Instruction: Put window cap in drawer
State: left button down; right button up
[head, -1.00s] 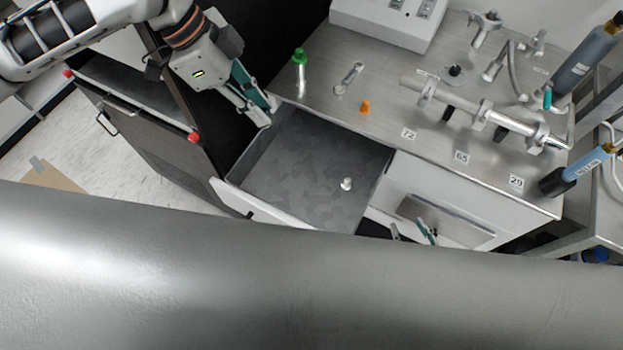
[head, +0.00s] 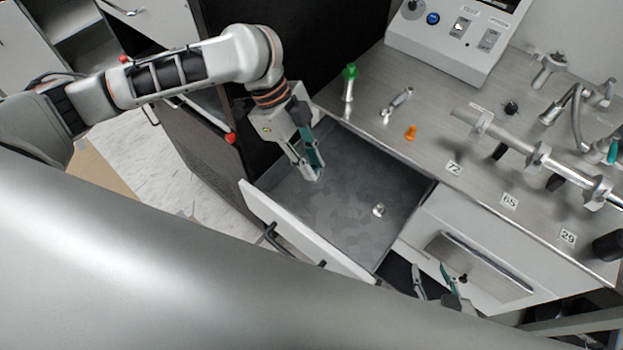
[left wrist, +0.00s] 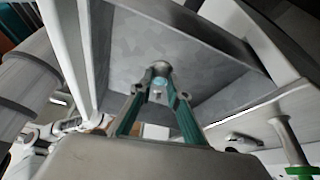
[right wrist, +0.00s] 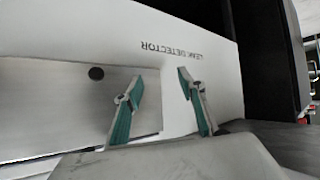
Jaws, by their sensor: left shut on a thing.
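My left gripper (head: 313,176) points down into the open drawer (head: 345,185), near its left side. In the left wrist view its fingers close on a small grey metallic piece (left wrist: 160,71), probably the window cap; the fingers partly hide it. A small silvery piece (head: 378,210) lies on the drawer floor, to the right of my left gripper. My right gripper (head: 438,282) is low in front of the cabinet, right of the drawer. In the right wrist view (right wrist: 158,82) its fingers are apart and empty, facing the panel marked LEAK DETECTOR.
The bench top (head: 440,140) above the drawer holds a green-capped metal piece (head: 348,83), a metal fitting (head: 397,106), an orange piece (head: 411,132) and a long metal tube assembly (head: 540,155). A control box (head: 450,45) stands behind. A dark cabinet stands left of the drawer.

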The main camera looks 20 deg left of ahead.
pick_arm(q)
jog(key=shift+f+b, duration=0.6)
jog(key=shift+f, duration=2.45)
jog(key=c, duration=1.9)
grip_release()
jog(key=shift+f, duration=0.1)
jog(key=p+v, duration=0.2)
jog(key=v, duration=1)
